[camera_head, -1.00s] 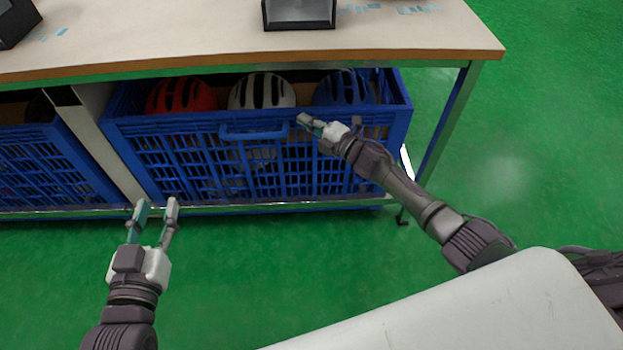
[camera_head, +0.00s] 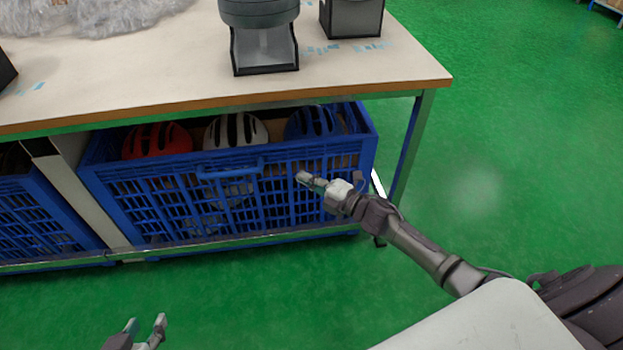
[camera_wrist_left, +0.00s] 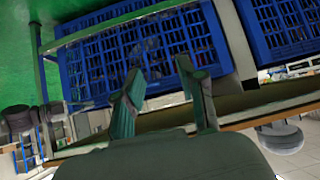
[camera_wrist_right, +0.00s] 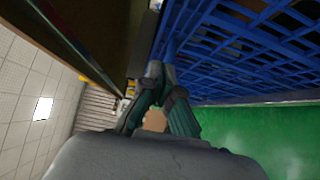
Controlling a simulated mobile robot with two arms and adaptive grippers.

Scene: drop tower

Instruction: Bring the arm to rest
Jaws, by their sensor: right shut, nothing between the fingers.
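My right gripper (camera_head: 309,181) is shut and empty in front of the right part of a blue crate (camera_head: 225,200). In the right wrist view its fingers (camera_wrist_right: 160,85) meet close to the crate's mesh wall (camera_wrist_right: 225,50); I cannot tell whether they touch it. My left gripper (camera_head: 146,326) is open and empty at the bottom left of the head view, over the green floor and apart from the crate. In the left wrist view its two fingers (camera_wrist_left: 160,90) stand apart with nothing between them.
The crate stands under a workbench (camera_head: 150,75) and holds a red helmet (camera_head: 157,141), a white helmet (camera_head: 235,131) and a dark blue helmet (camera_head: 312,122). Another blue crate (camera_head: 45,220) is at left. A bench leg (camera_head: 408,150) stands right. Green floor (camera_head: 500,150) is free at right.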

